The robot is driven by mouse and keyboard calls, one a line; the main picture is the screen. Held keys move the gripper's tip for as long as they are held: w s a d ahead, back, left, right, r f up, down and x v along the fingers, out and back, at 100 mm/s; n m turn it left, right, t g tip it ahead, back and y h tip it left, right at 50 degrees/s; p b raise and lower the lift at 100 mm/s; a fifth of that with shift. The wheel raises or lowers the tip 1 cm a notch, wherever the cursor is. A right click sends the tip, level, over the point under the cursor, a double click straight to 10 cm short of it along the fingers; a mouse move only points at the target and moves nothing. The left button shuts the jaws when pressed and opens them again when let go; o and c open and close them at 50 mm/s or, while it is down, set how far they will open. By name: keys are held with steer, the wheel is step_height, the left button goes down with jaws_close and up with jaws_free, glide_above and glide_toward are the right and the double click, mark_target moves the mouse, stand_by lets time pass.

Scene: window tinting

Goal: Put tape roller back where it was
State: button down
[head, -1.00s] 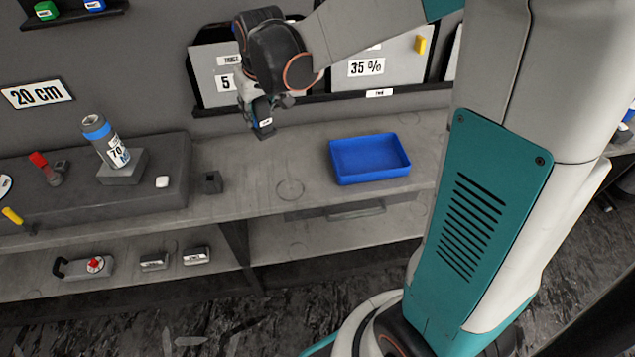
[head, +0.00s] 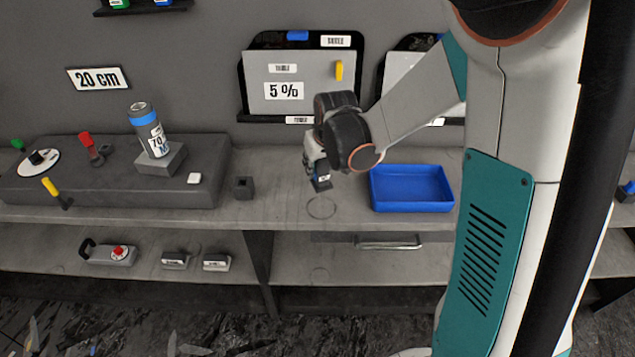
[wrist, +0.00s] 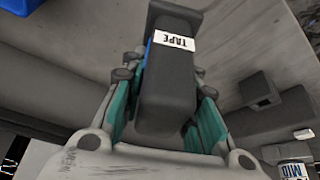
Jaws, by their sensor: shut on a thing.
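The tape roller (wrist: 172,70) is a dark block with a white "TAPE" label. It fills the middle of the wrist view, and my gripper (wrist: 165,115) is shut on it, teal fingers on both sides. In the head view my gripper (head: 318,166) holds the tape roller (head: 321,184) just above a faint ring mark (head: 321,207) on the grey bench. I cannot tell the exact gap between roller and bench. The roller's far side is hidden.
A blue tray (head: 411,190) sits right of the ring mark. A small dark holder (head: 243,188) stands to its left. A can (head: 149,130) leans in a block on the raised grey platform (head: 110,190). The "5 %" panel (head: 290,85) is behind. The bench around the ring is clear.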

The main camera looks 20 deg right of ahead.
mark_target(317, 178)
steer(key=shift+f+b, duration=0.8)
steer(key=shift+f, duration=1.6)
steer(key=shift+f, duration=0.2)
steer(key=c, duration=1.2)
jaws_free()
steer(key=shift+c, duration=0.2)
steer(key=shift+r, duration=0.15)
